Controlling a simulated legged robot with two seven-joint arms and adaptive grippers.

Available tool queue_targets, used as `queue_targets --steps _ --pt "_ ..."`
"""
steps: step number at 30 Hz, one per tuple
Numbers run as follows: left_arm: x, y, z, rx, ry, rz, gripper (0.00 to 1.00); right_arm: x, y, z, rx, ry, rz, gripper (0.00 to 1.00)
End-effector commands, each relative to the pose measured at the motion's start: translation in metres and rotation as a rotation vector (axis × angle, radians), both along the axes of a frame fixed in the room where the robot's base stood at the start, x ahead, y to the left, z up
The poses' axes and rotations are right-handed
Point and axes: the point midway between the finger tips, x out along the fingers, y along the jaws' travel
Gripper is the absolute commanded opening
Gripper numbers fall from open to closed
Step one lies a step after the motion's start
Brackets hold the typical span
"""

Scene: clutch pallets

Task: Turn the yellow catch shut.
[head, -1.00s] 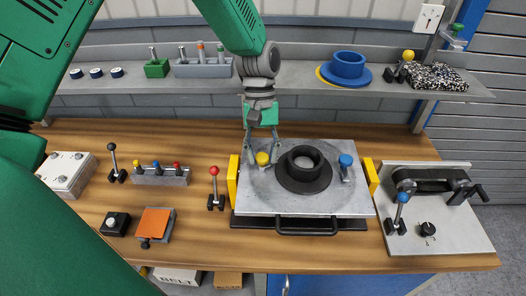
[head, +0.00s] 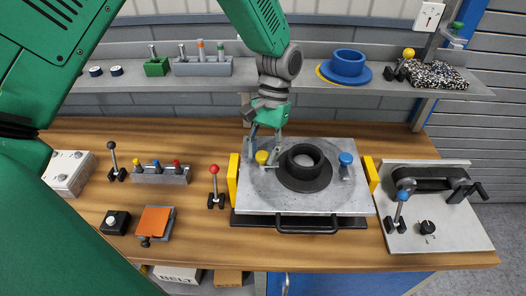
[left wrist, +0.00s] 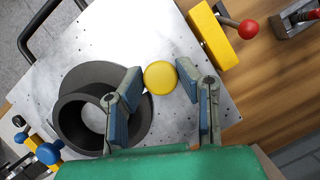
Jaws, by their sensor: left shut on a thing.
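The yellow catch (head: 262,157) has a round knob on the left part of the grey metal plate (head: 320,205), beside the black ring (head: 303,168). My left gripper (head: 264,154) reaches down from behind and is shut on the yellow catch, one finger on each side of the knob. In the left wrist view the yellow knob (left wrist: 160,77) lies between the blue-padded fingertips (left wrist: 160,82). The part of the catch below the knob is hidden. A blue catch (head: 346,160) stands on the plate's right side. My right gripper is not seen.
Yellow blocks (head: 233,180) flank the plate, and a black handle (head: 307,230) is at its front. A red-knobbed lever (head: 214,185) stands close on the left. A clamp unit (head: 430,185) is at right. A shelf (head: 290,88) runs behind the bench.

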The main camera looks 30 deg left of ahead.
Motion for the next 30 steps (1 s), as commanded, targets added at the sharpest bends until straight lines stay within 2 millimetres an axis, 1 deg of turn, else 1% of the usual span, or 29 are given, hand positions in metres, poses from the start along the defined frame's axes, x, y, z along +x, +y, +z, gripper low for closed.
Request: queue_targets --steps 1,10,11,12,21,23,26,29,30 --pt "0.006 0.000 0.003 0.000 -0.018 -0.001 0.00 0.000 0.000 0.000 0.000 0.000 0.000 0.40" --pt "0.006 0.000 0.003 0.000 -0.019 -0.001 0.00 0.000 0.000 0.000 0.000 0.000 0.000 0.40" --pt "0.006 0.000 0.003 0.000 -0.019 -0.001 0.36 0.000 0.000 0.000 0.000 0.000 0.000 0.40" --pt "0.006 0.000 0.003 0.000 -0.019 0.000 0.49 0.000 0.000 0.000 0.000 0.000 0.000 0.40" --pt "0.002 0.000 0.002 0.000 -0.010 -0.001 0.49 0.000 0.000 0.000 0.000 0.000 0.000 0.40" --pt "0.002 0.000 0.004 0.000 -0.010 -0.001 0.49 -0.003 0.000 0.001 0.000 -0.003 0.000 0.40" --pt "0.007 0.001 0.013 -0.001 -0.011 0.000 0.49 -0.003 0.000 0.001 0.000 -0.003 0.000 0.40" --pt "0.014 0.002 0.028 0.000 -0.012 0.001 0.49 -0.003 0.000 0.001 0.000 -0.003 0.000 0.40" --pt "0.018 0.002 0.036 0.000 -0.013 0.001 0.49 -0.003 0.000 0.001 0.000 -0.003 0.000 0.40"
